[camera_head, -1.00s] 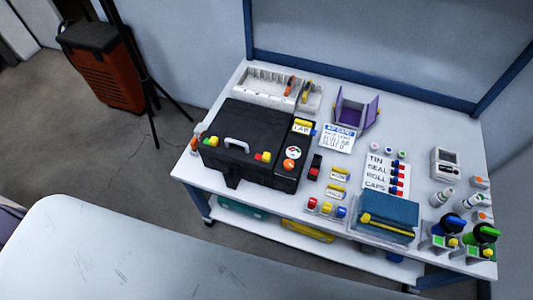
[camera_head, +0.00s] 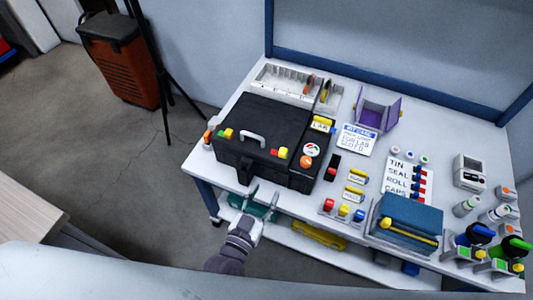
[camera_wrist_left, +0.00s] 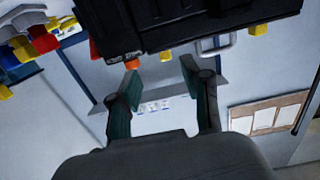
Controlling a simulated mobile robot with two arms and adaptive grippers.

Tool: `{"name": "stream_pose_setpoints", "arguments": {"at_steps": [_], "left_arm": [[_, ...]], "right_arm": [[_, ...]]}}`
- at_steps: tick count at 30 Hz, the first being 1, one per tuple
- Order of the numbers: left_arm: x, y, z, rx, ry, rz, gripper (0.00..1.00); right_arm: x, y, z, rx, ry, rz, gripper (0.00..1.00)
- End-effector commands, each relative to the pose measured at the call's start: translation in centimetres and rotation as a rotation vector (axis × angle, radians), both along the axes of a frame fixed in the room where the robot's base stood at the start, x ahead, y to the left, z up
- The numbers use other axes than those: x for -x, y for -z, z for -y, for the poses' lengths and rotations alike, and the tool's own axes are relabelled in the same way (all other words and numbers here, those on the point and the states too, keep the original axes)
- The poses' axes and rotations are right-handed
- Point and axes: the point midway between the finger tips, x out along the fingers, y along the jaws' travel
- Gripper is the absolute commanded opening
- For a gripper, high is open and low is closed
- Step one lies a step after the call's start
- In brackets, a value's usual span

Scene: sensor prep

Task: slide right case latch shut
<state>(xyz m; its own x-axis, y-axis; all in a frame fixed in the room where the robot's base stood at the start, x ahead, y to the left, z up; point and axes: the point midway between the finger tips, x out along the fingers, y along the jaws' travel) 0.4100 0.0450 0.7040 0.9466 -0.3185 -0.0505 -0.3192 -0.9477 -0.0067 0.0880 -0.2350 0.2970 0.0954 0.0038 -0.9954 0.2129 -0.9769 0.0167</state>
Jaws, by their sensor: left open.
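The black case (camera_head: 262,125) lies closed on the white workbench, with a grey handle (camera_head: 253,138) on its front edge. The right case latch (camera_head: 279,153), with red and yellow parts, is right of the handle; whether it is shut is too small to tell. My right gripper is out of view.
The bench's front edge (camera_head: 300,203) lies close to my left gripper. Coloured knobs (camera_head: 344,210) and a blue box (camera_head: 410,218) stand right of the case. A tripod (camera_head: 165,80) stands behind left.

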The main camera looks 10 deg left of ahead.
Motion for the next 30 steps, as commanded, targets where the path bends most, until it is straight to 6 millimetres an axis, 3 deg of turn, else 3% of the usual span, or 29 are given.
{"name": "stream_pose_setpoints", "arguments": {"at_steps": [2,5,21,30], "left_arm": [[-0.2,-1.6,0.1,0.018,-0.008,0.036,0.48],[-0.9,-2.3,0.3,0.024,-0.012,0.051,0.48],[-10.6,-2.2,3.5,0.022,-0.011,0.050,0.48],[-13.3,-2.2,4.4,0.021,-0.011,0.047,0.48]], "right_arm": [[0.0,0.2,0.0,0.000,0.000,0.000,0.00],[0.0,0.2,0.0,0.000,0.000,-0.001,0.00],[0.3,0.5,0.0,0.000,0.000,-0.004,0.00],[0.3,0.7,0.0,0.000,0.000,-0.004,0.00]]}}
